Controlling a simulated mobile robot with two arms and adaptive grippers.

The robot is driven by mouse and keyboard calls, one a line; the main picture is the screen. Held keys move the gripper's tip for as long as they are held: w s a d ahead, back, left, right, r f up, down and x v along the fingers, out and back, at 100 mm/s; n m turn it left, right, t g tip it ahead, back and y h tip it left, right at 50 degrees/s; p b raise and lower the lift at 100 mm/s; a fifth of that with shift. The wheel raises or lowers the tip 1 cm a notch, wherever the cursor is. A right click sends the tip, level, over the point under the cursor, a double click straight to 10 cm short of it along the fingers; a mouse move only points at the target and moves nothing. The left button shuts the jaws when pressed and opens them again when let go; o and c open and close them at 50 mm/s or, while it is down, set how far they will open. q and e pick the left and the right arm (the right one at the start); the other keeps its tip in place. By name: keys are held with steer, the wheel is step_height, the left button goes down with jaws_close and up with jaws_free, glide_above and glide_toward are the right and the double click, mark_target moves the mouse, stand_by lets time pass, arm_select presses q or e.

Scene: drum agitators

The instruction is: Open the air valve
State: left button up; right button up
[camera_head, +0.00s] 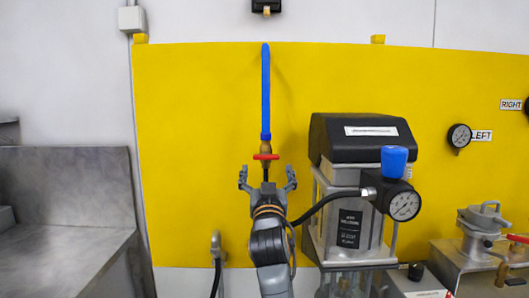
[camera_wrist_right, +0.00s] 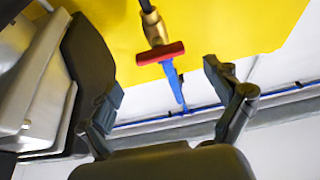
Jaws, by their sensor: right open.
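The air valve has a red handle (camera_head: 266,157) on a brass body (camera_head: 266,146), at the lower end of a blue pipe (camera_head: 266,90) on the yellow panel. My right gripper (camera_head: 267,176) is open and empty, just below the red handle in the head view. In the right wrist view the red handle (camera_wrist_right: 160,53) lies ahead, between the directions of the two spread fingers (camera_wrist_right: 160,85), and apart from them. The handle sits crosswise to the blue pipe. My left gripper is not in view.
A machine with a black top (camera_head: 360,135), a blue knob (camera_head: 394,161) and a pressure gauge (camera_head: 404,205) stands right of my right gripper. A black hose (camera_head: 322,205) curves close beside my arm. A grey metal bench (camera_head: 65,200) is at the left.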

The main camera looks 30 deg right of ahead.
mark_target(266, 157)
steer(key=p+x, duration=0.1)
steer(key=x, duration=0.5)
steer(key=shift+w+d+r, duration=0.1)
steer(key=shift+w+d, duration=0.1)
steer(key=shift+w, duration=0.25)
steer(key=c, duration=1.2)
steer(key=shift+o, duration=0.2)
steer(key=shift+p, duration=0.3)
